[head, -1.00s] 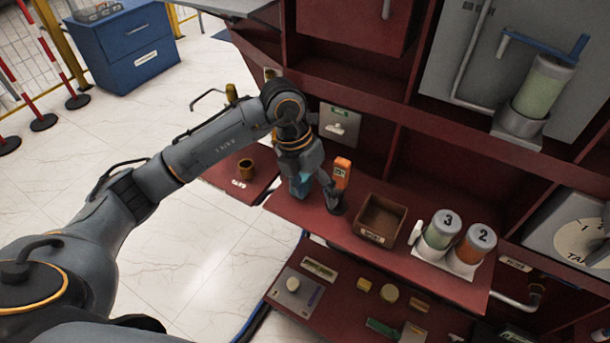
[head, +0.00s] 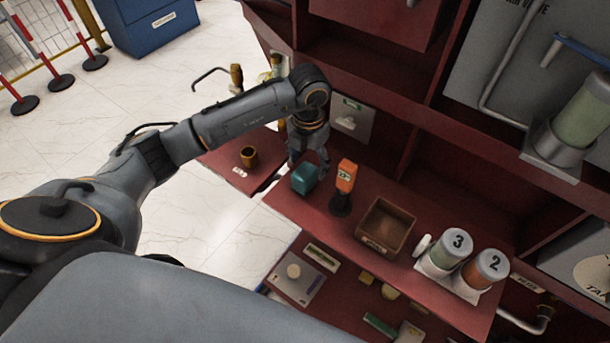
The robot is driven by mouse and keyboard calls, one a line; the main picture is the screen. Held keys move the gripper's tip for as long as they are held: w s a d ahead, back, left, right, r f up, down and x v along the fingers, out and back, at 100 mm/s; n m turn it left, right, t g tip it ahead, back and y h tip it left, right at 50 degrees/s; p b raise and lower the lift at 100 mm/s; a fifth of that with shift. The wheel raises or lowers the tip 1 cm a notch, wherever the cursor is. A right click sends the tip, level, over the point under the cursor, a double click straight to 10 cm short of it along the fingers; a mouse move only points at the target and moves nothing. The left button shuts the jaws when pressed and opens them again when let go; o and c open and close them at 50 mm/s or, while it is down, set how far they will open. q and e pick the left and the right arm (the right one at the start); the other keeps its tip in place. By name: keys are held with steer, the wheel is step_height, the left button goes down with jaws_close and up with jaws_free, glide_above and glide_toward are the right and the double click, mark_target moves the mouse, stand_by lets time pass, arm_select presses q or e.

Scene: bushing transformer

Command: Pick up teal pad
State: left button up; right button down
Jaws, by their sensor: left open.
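The teal pad (head: 305,179) is a small block at the left end of the red shelf, left of an orange device on a dark stand (head: 345,186). My left gripper (head: 308,168) points down right behind and above the pad, with its fingers apart. The pad partly covers the fingertips' surroundings, so I cannot tell whether a finger touches it. My right gripper is not in view.
A brown open box (head: 386,228) and canisters marked 3 (head: 451,247) and 2 (head: 486,269) stand further right on the shelf. A small brown cup (head: 248,156) is on the left side panel. A lower shelf holds several small parts.

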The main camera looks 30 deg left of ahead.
mark_target(305, 171)
arm_select(q)
steer(key=shift+f, duration=0.65)
steer(key=f, duration=0.1)
steer(key=f+p, duration=0.1)
steer(key=f, duration=0.2)
steer(key=shift+s+a+f, duration=0.1)
steer(key=shift+a+f, duration=0.1)
steer(key=shift+a, duration=0.2)
steer(key=shift+f, duration=0.4)
steer(key=c, duration=1.2)
steer(key=shift+c, duration=0.2)
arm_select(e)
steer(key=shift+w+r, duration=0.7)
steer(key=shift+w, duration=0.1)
